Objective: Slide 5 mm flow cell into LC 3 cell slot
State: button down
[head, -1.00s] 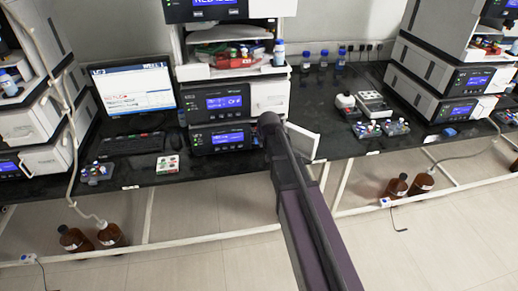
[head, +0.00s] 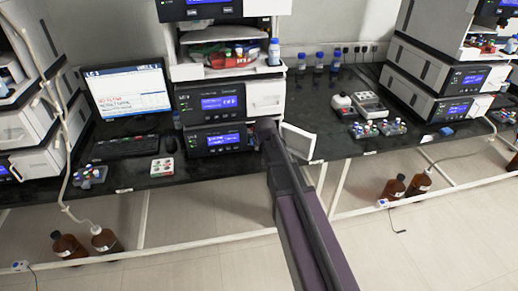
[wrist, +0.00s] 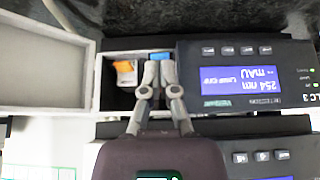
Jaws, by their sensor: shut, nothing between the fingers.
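The LC 3 detector (wrist: 240,82) fills the right of the wrist view, upside down, with a lit blue display reading 254 nm. Its open cell compartment (wrist: 112,94) is left of the display. A white block with an orange top (wrist: 125,68) sits inside, and a blue piece (wrist: 160,56) shows just beyond my fingertips. I cannot tell which is the 5 mm flow cell. My gripper (wrist: 158,68) is shut and empty at the compartment opening, right of the orange-topped block. In the head view my arm hides the gripper and opening at the detector (head: 215,140).
The compartment's white door (wrist: 42,65) stands open, also seen right of my arm in the head view (head: 298,141). A monitor (head: 125,92) and keyboard (head: 125,146) are to the left.

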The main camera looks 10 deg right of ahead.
jog(key=shift+b+x, duration=3.05)
jog(key=shift+x, duration=0.85)
jog(key=shift+w, duration=2)
jog(key=shift+w, duration=1.65)
jog(key=shift+s+r, duration=0.1)
